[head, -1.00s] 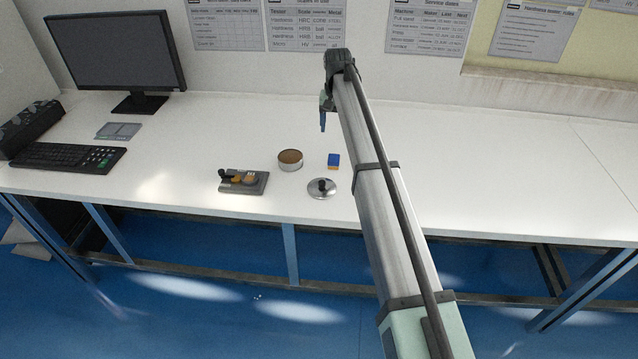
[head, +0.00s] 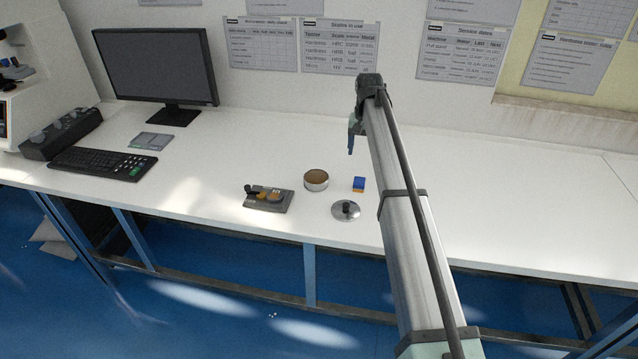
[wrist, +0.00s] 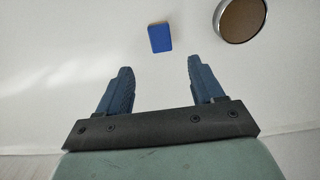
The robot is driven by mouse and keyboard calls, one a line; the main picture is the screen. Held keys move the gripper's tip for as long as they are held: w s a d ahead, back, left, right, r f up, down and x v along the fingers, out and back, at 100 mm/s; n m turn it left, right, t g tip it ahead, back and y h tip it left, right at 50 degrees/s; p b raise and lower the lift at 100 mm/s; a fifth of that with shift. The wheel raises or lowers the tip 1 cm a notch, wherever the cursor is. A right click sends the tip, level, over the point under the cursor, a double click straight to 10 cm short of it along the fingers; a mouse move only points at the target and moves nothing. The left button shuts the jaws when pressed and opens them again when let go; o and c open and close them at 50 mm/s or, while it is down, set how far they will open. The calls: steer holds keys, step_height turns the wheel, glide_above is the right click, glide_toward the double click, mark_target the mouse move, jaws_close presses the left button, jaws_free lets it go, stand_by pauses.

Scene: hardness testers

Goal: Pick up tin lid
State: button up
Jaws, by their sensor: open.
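The tin lid (head: 346,210) is a round silver disc with a dark knob. It lies flat near the table's front edge in the head view, and is not in the wrist view. The open tin (head: 316,180), brown inside, stands behind it and to its left; it also shows at the top right of the wrist view (wrist: 240,18). My gripper (head: 350,146) is above the table, behind the lid. In the wrist view its two blue fingers (wrist: 157,80) are apart with nothing between them.
A small blue and orange block (head: 358,184) lies just behind the lid. A grey tray with small parts (head: 268,198) is to the left. A keyboard (head: 103,163) and monitor (head: 157,66) stand further left. The table's right side is clear.

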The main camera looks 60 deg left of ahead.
stand_by(0.4)
steer(key=shift+c, duration=1.1)
